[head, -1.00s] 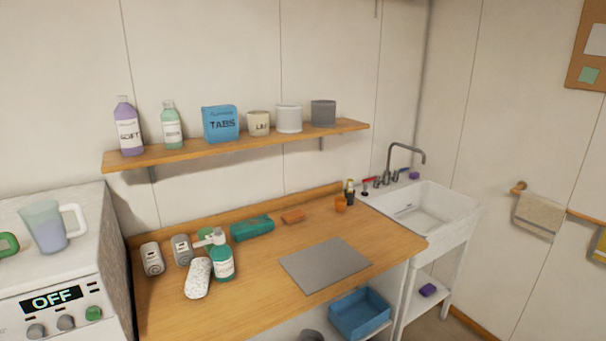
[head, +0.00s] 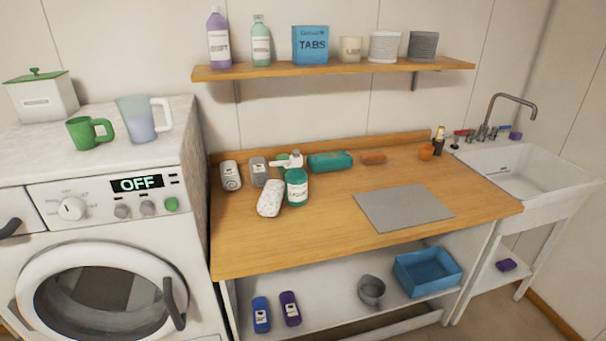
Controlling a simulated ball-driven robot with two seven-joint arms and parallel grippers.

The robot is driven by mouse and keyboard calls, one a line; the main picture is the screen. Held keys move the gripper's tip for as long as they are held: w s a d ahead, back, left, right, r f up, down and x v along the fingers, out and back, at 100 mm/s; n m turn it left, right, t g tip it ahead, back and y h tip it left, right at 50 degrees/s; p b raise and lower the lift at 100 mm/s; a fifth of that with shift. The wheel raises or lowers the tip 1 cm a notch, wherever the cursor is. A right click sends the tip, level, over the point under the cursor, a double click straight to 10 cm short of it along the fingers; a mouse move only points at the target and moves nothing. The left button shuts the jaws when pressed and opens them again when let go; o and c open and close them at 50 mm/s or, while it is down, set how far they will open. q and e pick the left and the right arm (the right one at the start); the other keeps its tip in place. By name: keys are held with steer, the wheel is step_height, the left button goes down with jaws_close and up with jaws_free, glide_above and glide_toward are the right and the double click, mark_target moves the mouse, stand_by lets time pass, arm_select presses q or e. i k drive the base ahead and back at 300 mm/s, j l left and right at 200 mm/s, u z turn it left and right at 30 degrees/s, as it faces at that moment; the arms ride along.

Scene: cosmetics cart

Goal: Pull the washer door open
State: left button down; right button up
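The white washer (head: 200,262) stands at the left of the head view. Its round door (head: 52,266) has a white ring, dark glass and a dark upright handle (head: 174,303) on the right side. The door looks shut. The lower edge of the door is cut off by the frame. The display (head: 137,184) on the control panel reads OFF. Neither of my grippers is in view.
On the washer top stand a white box with a green lid (head: 42,97), a green mug (head: 88,132) and a clear jug (head: 143,118). A wooden counter (head: 320,225) with bottles adjoins on the right. Two bottles and a blue bin (head: 427,272) sit below it.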

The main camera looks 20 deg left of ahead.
mark_target(30, 306)
steer(key=u, duration=2)
